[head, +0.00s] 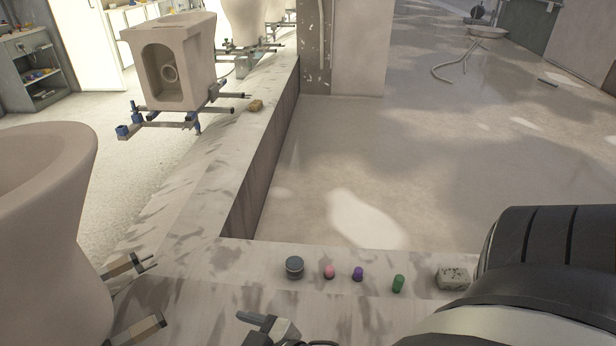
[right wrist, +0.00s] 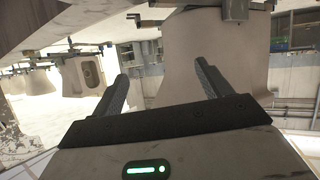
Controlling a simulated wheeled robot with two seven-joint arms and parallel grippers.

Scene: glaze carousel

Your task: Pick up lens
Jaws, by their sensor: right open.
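A dark grey round piece (head: 294,267) with a paler flat top sits on the grey-streaked ledge (head: 262,262); it looks most like the lens, but I cannot be sure. My right gripper (right wrist: 160,76) is open and empty in the right wrist view, its two dark fingers spread. Part of a dark gripper shows at the bottom edge of the head view, in front of the round piece and apart from it; it seems to be my right one. My left gripper is not in view. The lens does not show in the right wrist view.
Right of the round piece stand a pink piece (head: 329,272), a purple piece (head: 358,273), a green cylinder (head: 398,284) and a speckled block (head: 452,278). A large ceramic body (head: 40,220) stands at left. A ceramic piece on a bracket (head: 170,60) is farther back.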

